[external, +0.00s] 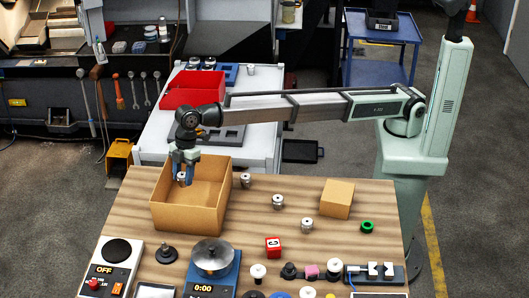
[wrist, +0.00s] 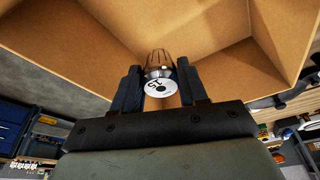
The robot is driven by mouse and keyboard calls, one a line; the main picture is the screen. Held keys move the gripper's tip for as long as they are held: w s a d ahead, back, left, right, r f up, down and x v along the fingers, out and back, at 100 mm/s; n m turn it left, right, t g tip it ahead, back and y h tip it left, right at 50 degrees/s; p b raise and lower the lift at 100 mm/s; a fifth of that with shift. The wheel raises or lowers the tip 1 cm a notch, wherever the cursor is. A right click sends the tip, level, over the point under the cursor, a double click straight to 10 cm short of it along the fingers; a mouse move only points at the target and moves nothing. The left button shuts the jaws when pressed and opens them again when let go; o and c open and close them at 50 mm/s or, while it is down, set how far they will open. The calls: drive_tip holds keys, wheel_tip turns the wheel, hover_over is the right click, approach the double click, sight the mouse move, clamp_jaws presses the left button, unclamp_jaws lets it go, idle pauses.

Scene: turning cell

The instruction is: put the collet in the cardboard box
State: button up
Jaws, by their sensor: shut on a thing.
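The collet (wrist: 160,68) is a small metal piece with a slotted body and a white marked end face. My gripper (wrist: 160,88) is shut on it, with a dark finger on each side. In the external view my gripper (external: 183,178) points down at the left part of the open cardboard box (external: 186,218), with the collet (external: 181,176) between its fingertips. The box's brown inner walls (wrist: 210,22) fill the upper wrist view. I cannot tell how far the collet is below the rim.
Several similar metal pieces (external: 278,201) stand on the wooden table (external: 325,240) right of the box. A closed small carton (external: 337,198), a red block (external: 273,247) and a green ring (external: 367,226) are further right. A scale (external: 212,262) stands in front. A red bin (external: 192,88) is behind.

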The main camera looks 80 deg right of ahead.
drive_tip(key=shift+f, duration=4.4)
drive_tip(key=shift+f, duration=0.2)
drive_tip(key=o, duration=1.1)
drive_tip(key=shift+o, duration=0.2)
drive_tip(key=v, duration=1.2)
drive_tip(key=shift+r, duration=0.2)
